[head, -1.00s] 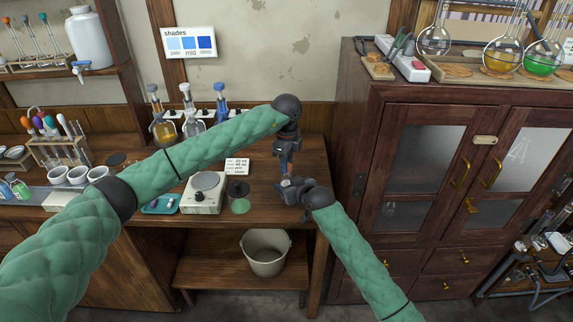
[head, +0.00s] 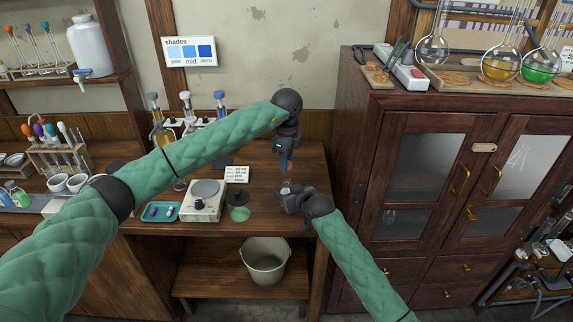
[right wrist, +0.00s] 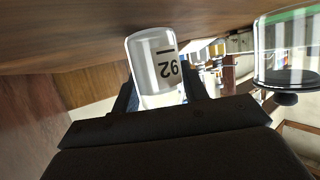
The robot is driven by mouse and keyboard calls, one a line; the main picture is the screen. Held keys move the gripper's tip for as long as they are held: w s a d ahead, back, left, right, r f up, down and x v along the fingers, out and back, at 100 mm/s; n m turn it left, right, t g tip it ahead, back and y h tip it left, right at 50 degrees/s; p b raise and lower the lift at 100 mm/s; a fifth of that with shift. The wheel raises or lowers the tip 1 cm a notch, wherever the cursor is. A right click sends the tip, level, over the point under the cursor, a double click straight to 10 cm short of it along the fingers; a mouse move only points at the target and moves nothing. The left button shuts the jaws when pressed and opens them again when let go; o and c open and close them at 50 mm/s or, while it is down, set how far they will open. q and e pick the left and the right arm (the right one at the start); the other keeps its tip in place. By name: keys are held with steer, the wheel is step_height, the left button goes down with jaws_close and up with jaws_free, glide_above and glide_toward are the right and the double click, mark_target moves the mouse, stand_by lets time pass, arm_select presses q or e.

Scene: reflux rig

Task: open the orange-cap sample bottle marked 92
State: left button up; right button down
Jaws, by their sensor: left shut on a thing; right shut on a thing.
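The sample bottle marked 92 (right wrist: 158,62) is a clear, whitish cylinder in the right wrist view, upside down in that picture. My right gripper (head: 287,190) is shut on the bottle, whose pale top (head: 286,186) just shows in the head view above the bench's right part. My left gripper (head: 285,166) is shut directly above, pointing down. A small orange patch, the cap (head: 284,163), shows between its fingers. A narrow gap separates the left fingertips from the bottle.
A balance (head: 203,202), a teal tray (head: 160,212), a green disc (head: 240,214) and a written card (head: 236,174) lie left of my grippers. Flasks stand behind my left arm. A wooden cabinet (head: 400,100) rises at right; a bucket (head: 265,262) sits below.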

steer(key=c, duration=0.7)
jaws_free()
